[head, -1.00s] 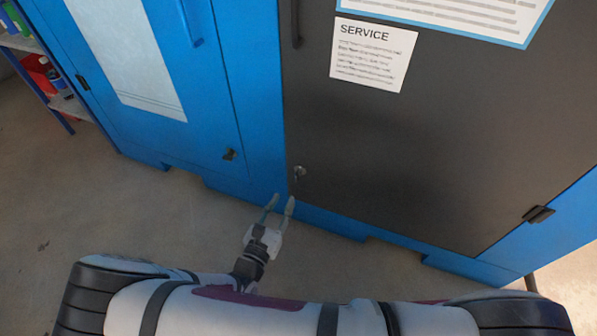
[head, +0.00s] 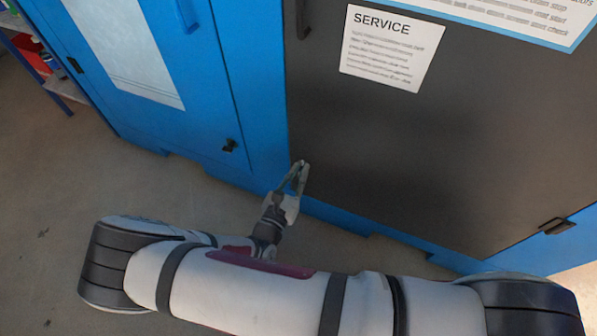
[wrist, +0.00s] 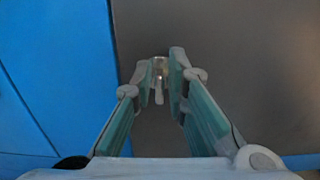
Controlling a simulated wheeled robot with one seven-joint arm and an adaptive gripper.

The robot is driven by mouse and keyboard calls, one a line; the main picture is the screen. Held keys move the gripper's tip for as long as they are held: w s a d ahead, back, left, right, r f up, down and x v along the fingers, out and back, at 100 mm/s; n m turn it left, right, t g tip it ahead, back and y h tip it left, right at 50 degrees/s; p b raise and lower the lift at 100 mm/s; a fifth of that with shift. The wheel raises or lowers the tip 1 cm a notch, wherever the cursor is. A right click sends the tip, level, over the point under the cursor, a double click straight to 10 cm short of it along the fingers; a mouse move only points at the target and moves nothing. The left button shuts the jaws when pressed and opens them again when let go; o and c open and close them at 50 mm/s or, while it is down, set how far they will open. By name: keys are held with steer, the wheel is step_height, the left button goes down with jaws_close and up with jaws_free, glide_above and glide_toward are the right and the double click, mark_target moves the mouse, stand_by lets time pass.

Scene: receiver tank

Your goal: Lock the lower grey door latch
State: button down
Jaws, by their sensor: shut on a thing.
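The lower grey door latch (wrist: 159,72) is a small metal piece near the bottom left corner of the dark grey door (head: 420,150). In the wrist view it sits between my two fingertips, with a small tab pointing down. My gripper (head: 301,166) is at the latch, its fingers closed in on it. The gripper (wrist: 163,66) also shows in the wrist view, with a finger on each side of the latch. In the head view the fingertips hide the latch.
A blue cabinet door (head: 165,70) with a small black latch (head: 230,145) stands to the left. A black hinge (head: 556,226) is at the door's lower right. A SERVICE notice (head: 388,47) is on the grey door. The floor (head: 60,190) in front is bare.

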stand_by(0.4)
steer(key=shift+s+d+f+m+p, duration=0.1)
steer(key=shift+d+f+m+p, duration=0.1)
steer(key=shift+m+p, duration=2.3)
steer(key=shift+s+d+f+m+p, duration=0.15)
steer(key=shift+m+p, duration=1.4)
steer(key=shift+m, duration=1.95)
steer(key=shift+d+f+m+p, duration=0.2)
steer(key=shift+m+p, duration=1.8)
steer(key=shift+m, duration=1)
steer(key=c, duration=1.7)
jaws_free()
steer(key=shift+s, duration=0.1)
